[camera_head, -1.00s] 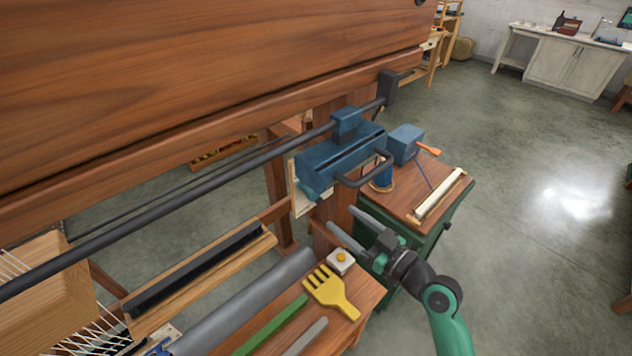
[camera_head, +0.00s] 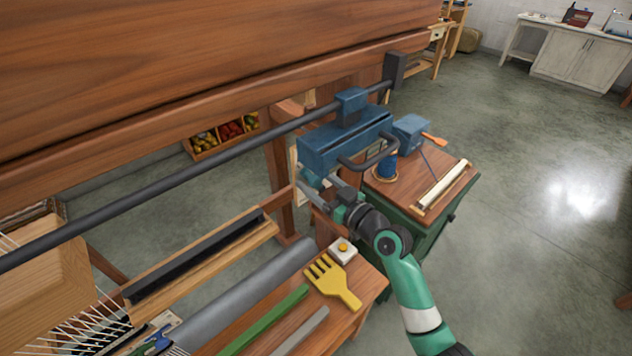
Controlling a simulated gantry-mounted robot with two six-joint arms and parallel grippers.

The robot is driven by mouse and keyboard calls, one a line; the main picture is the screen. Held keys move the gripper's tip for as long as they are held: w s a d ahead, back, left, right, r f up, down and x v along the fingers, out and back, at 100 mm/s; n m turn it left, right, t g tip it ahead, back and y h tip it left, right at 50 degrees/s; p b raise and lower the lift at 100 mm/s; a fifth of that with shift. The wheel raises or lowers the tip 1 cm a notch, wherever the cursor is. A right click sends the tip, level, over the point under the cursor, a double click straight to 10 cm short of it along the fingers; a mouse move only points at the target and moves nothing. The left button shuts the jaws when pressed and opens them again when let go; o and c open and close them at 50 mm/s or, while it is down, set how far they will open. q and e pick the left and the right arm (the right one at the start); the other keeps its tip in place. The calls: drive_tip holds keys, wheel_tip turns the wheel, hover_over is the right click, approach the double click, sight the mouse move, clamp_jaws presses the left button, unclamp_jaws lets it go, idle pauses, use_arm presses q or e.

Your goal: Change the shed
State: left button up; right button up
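A blue block (camera_head: 345,140) hangs on a long black rail (camera_head: 190,172) under the wooden beam of the loom. A dark loop handle (camera_head: 366,164) sticks out from its front. My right gripper (camera_head: 306,186) is below and left of the handle, just under the block. Its two grey fingers point left and look apart, with nothing seen between them. Whether they touch the block is unclear. White warp threads (camera_head: 85,328) show at the lower left. My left gripper is not in view.
A yellow comb (camera_head: 332,281), a green stick (camera_head: 264,320) and a grey stick (camera_head: 302,332) lie on the bench beside a grey roller (camera_head: 236,302). A green cabinet (camera_head: 428,232) with a wooden top stands right of the arm. Open floor lies further right.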

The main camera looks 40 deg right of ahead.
clamp_jaws()
idle(1.3)
